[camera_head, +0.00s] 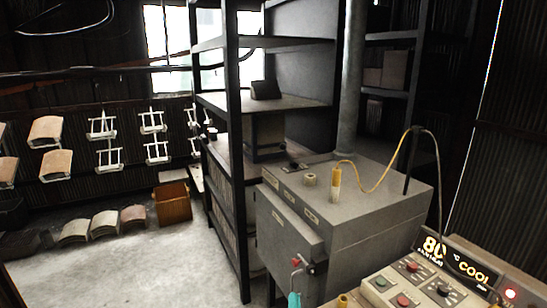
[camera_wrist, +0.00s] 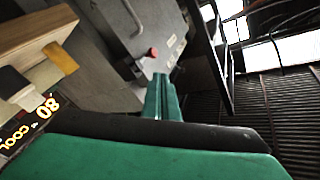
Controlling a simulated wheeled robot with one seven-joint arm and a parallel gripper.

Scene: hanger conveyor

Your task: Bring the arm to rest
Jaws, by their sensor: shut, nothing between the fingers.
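My gripper shows in the wrist view as green fingers (camera_wrist: 162,98), closed together with nothing between them. The tips point toward the front of a grey metal cabinet. A small teal piece at the bottom edge of the head view (camera_head: 294,299) looks like the tip of my gripper; the rest of the arm is out of that view. The grey cabinet (camera_head: 385,215) has a lever with a red knob (camera_head: 296,262) just above that tip. The red knob also shows in the wrist view (camera_wrist: 153,52), apart from the fingers.
A control panel (camera_head: 415,288) with buttons and a lit display (camera_head: 455,262) reading 80 and COOL stands at right. A yellow probe (camera_head: 335,182) with a cable stands on the cabinet. Shelves (camera_head: 290,101) stand behind. Hangers, curved pieces and a brown bin (camera_head: 173,203) are at left; the floor (camera_head: 150,265) is partly clear.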

